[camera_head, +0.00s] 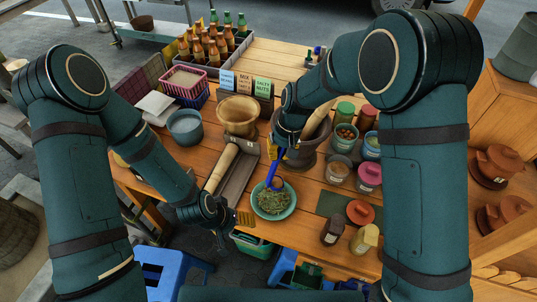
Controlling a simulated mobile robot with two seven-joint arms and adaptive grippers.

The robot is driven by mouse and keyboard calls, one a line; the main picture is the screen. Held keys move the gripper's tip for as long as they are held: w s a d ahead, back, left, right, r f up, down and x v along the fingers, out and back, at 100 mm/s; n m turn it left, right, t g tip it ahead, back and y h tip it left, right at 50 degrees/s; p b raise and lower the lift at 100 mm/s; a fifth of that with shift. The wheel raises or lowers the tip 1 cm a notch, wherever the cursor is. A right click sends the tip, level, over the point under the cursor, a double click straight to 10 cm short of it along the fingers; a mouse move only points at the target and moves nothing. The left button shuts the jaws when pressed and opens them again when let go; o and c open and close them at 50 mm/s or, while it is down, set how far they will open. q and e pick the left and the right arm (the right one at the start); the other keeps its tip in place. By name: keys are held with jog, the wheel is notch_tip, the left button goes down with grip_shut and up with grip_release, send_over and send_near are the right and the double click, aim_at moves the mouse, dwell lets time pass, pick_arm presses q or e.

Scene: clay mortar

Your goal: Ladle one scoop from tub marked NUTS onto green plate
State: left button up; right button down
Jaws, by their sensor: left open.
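The green plate (291,208) lies near the front edge of the table, with a heap of green leafy bits on it. My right gripper (273,148) comes down behind the plate and appears shut on a blue ladle (272,168); its fingers are mostly hidden. The ladle's small round bowl (277,183) is low over the back of the heap; whether it touches or holds anything is unclear. My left gripper (236,217) is open and empty, left of the plate. A tub with reddish-brown pieces (346,133) may be the nuts; its label is too small to read.
A dark mortar (301,157) with a pestle stands behind the plate. A tray (240,177) with a wooden roller is at the left. Other tubs (339,172) and a pink tub (369,175) stand right. Jars (332,231) sit front right. A wooden bowl (238,112) stands further back.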

pick_arm(q)
notch_tip(320, 180, down, 12)
jog(key=b, duration=1.1)
jog(key=shift+s+d+f, duration=0.2)
jog(key=shift+s+d, duration=0.05)
pick_arm(e)
jog(key=w+d+f+g+y, duration=0.2)
jog(key=d+f+y, duration=0.3)
jog(key=d+y, duration=0.4)
jog(key=shift+w+d+f, duration=0.35)
jog(key=shift+w+d, duration=0.05)
jog(key=shift+d, duration=0.7)
pick_arm(q)
jog(key=shift+a, duration=0.1)
pick_arm(e)
jog(key=shift+d, duration=0.1)
